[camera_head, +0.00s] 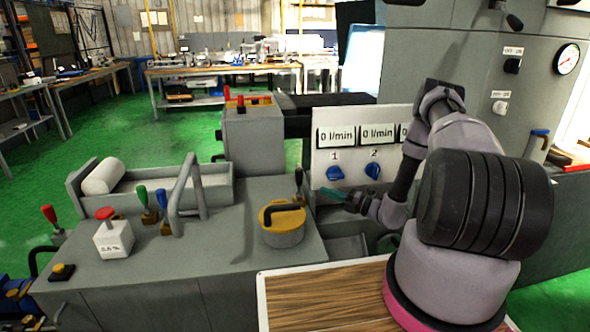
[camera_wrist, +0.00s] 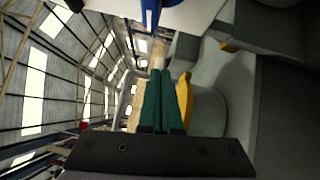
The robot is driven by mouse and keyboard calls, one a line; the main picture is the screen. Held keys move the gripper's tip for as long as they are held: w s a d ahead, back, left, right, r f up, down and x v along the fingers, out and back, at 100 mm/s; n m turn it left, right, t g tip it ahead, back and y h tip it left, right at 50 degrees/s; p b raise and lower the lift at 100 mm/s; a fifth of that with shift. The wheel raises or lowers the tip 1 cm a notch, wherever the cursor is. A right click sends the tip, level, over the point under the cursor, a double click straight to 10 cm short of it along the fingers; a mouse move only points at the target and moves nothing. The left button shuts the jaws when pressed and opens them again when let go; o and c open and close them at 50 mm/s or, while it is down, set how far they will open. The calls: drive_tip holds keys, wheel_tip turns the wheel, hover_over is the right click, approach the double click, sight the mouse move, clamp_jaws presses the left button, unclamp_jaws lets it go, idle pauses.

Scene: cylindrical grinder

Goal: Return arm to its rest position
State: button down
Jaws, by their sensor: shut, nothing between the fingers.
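My gripper (camera_head: 334,197) is in front of the panel with flow displays, right of the yellow-topped round cap. Its green fingers are together and empty, and they also show in the wrist view (camera_wrist: 162,98). My arm is bent and reaches forward from the wooden-topped surface at the lower right. The panel (camera_head: 322,165) carries "0 l/min" displays and two blue knobs (camera_head: 373,171). A blue knob also shows at the top of the wrist view (camera_wrist: 152,10). The yellow-topped cap (camera_head: 283,222) has a dark handle and shows partly behind the fingers in the wrist view.
The grey machine bed holds a red-topped button box (camera_head: 113,238), a tray with a white roll (camera_head: 103,176), coloured levers and a bent grey handle (camera_head: 184,190). A tall grey cabinet (camera_head: 450,60) stands behind my arm. Green floor (camera_head: 130,140) is open at the left.

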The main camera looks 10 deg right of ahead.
drive_tip(key=s+a+r+n+g+h, duration=0.1)
drive_tip(key=s+a+r+n+g, duration=0.25)
drive_tip(key=r+n, duration=0.5)
drive_tip(key=s+a+r+n+g, duration=0.2)
drive_tip(key=s+r+n+g, duration=0.3)
drive_tip(key=r, duration=0.6)
drive_tip(key=s+a+r+n+g+h, duration=0.1)
drive_tip(key=a+r+n+g, duration=0.2)
drive_tip(key=r+n, duration=0.6)
drive_tip(key=s+d+r+n+t+h, duration=0.3)
drive_tip(key=s+r+n+h, duration=0.2)
drive_tip(key=s+r+n, duration=0.3)
drive_tip(key=s+d+r+n+t+h, duration=0.3)
drive_tip(key=s+r+n+h, duration=0.2)
drive_tip(key=s+r+n, duration=0.3)
drive_tip(key=s+r, duration=0.3)
drive_tip(key=s, duration=0.3)
drive_tip(key=shift+d+t, duration=0.35)
drive_tip(key=shift+r, duration=0.1)
